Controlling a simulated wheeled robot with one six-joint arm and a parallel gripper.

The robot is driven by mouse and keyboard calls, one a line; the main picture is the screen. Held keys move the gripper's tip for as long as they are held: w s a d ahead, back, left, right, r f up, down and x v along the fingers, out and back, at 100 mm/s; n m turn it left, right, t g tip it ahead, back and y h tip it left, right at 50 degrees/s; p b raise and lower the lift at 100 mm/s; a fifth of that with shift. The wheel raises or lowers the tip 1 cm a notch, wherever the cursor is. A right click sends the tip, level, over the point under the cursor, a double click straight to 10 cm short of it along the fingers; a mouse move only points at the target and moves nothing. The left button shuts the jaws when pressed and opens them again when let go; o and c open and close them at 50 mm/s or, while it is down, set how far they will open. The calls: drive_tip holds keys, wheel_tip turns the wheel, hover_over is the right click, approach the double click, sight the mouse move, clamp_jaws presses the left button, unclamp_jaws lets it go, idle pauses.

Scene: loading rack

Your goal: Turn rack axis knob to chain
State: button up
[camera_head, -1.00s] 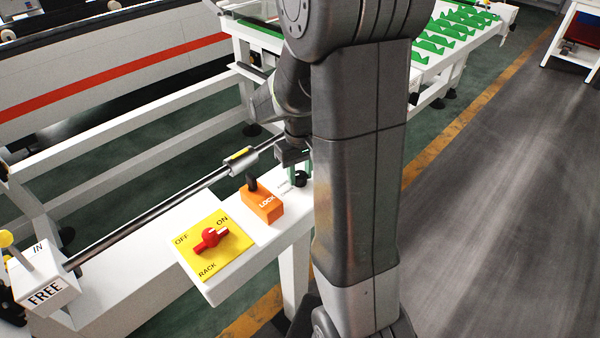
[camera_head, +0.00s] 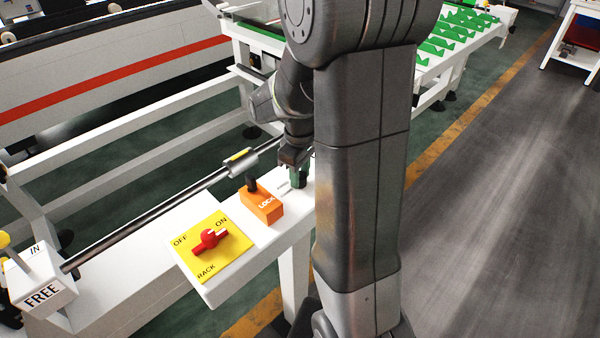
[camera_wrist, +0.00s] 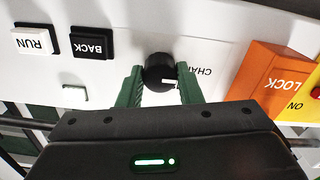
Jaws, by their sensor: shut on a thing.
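The rack axis knob (camera_wrist: 160,72) is a black round knob with a white pointer mark, on the white panel in the wrist view. The pointer mark faces toward my gripper and slightly right. A label beginning "CHA" (camera_wrist: 205,71) is printed upside down just right of it; the rest is hidden by a green finger. My gripper (camera_wrist: 160,84) is shut on the knob, with one green finger on each side. In the head view my gripper (camera_head: 299,178) points down at the panel behind the orange LOCK block, and my arm hides the knob.
The orange LOCK block (camera_head: 261,207) with a black lever stands close beside my gripper. A yellow plate with a red RACK switch (camera_head: 209,240) is nearer. A metal shaft (camera_head: 150,219) runs along the left. BACK (camera_wrist: 92,43) and RUN (camera_wrist: 35,40) buttons lie left of the knob.

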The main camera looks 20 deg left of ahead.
drive_tip(key=o, duration=1)
wheel_tip(320, 180, up, 14)
drive_tip(key=shift+f+b, duration=0.1)
drive_tip(key=shift+b, duration=0.3)
wheel_tip(320, 180, down, 14)
drive_tip(key=shift+r+p, duration=0.1)
drive_tip(key=shift+p, duration=0.3)
idle(0.5)
